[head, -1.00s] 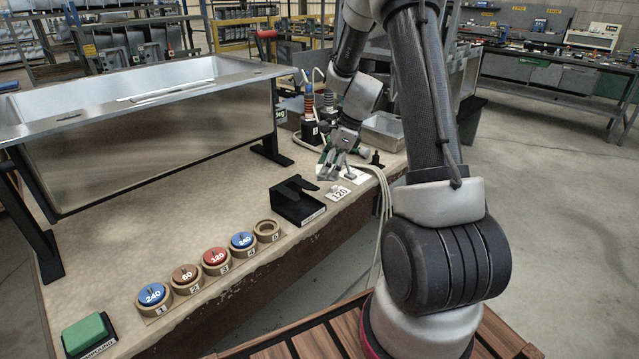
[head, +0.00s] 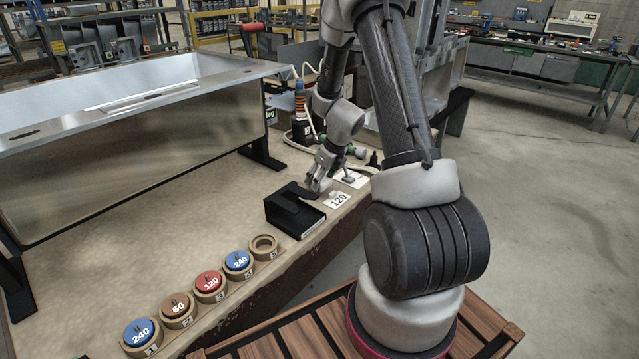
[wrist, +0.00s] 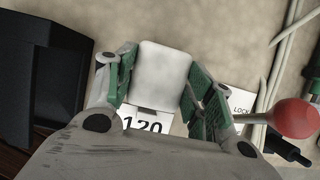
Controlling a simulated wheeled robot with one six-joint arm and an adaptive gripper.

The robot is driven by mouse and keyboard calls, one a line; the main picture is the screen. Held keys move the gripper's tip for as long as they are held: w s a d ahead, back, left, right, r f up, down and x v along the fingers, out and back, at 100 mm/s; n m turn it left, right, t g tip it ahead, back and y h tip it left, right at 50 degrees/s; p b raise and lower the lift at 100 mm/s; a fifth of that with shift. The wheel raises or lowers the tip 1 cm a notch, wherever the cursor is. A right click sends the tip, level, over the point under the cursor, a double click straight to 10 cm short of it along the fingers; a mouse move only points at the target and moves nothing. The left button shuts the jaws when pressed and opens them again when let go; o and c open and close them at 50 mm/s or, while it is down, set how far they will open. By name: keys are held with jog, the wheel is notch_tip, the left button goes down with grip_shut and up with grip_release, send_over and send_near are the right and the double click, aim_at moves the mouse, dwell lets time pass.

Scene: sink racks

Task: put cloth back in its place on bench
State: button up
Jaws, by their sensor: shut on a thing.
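A pale, smooth, rounded white piece (wrist: 160,75), which I take to be the cloth, sits between my gripper's fingers in the wrist view. My gripper (wrist: 162,88) has its green-padded fingers on either side of it and is shut on it. In the head view my gripper (head: 318,184) is low over the bench (head: 170,230), just behind the black holder (head: 295,211). The white piece is hard to make out there. A card marked 120 (head: 339,200) lies beside the gripper near the front edge; in the wrist view the white piece is just above its number.
Several numbered discs (head: 210,281) sit in round holders along the bench's front edge; the ring at the right end (head: 264,246) is empty. A large metal sink (head: 130,150) stands behind. A red-knobbed tool (wrist: 295,117), a LOCK card (wrist: 240,101) and pale hoses (wrist: 283,50) lie right of my gripper.

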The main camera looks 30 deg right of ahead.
jog(key=shift+f, duration=0.95)
jog(key=shift+f, duration=0.15)
jog(key=o, duration=1)
jog(key=shift+c, duration=0.2)
